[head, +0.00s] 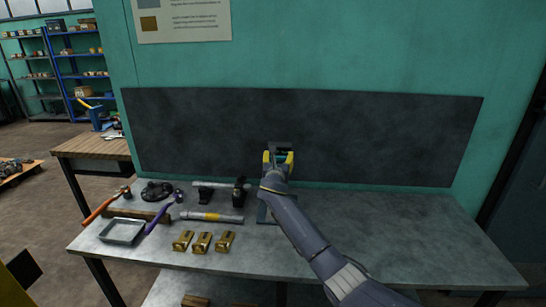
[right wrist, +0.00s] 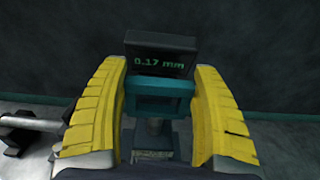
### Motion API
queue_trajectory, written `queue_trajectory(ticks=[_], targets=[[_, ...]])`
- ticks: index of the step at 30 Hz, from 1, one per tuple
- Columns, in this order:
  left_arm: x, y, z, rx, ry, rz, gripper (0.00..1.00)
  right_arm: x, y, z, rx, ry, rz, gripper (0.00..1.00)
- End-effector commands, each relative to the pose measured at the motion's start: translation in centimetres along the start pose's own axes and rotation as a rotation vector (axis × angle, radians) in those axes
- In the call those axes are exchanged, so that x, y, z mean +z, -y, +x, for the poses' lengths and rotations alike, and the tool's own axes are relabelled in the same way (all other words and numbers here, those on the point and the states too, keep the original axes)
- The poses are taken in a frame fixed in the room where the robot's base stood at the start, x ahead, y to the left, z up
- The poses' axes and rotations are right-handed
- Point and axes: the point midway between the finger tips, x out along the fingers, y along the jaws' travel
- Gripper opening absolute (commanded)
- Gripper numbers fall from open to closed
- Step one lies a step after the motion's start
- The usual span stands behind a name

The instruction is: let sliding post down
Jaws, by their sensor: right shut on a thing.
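A measuring stand is at the bench's back middle. In the right wrist view, its dark display (right wrist: 158,64) reads 0.17 mm in green. Just below is the teal block of the sliding post (right wrist: 181,86). A short grey stem (right wrist: 154,126) shows under the block, above a small block at the bottom. My right gripper (head: 278,158) is shut on the teal block, a yellow finger on each side, also in the right wrist view (right wrist: 160,95). In the head view my gripper and arm hide most of the stand; part of its base (head: 263,212) shows. My left gripper is out of view.
Left of the stand lie a grey cylinder with a yellow band (head: 211,216), a shaft on black supports (head: 240,194), several brass blocks (head: 203,242), a metal tray (head: 122,231) and hand tools. A dark panel (head: 300,140) stands behind. The bench's right side (head: 420,235) is clear.

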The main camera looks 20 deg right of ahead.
Motion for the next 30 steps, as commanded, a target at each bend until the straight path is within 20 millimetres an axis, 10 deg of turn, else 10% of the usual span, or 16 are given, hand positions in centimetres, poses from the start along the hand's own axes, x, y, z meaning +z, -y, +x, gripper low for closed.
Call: queue_trajectory(ticks=[1,2,7,20,30], targets=[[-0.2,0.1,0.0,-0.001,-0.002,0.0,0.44,0.2,-0.1,0.0,0.001,0.003,0.0,0.18],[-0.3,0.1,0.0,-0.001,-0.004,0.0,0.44,0.2,-0.1,0.0,0.001,0.003,0.0,0.69],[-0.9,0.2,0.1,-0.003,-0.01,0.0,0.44,0.2,-0.1,0.0,0.001,0.003,0.0,0.89],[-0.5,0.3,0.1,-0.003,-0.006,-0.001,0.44,0.1,-0.1,-0.7,0.002,0.003,0.001,0.91],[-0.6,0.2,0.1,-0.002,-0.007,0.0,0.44,0.1,-0.1,-5.4,0.003,0.002,0.001,0.91]])
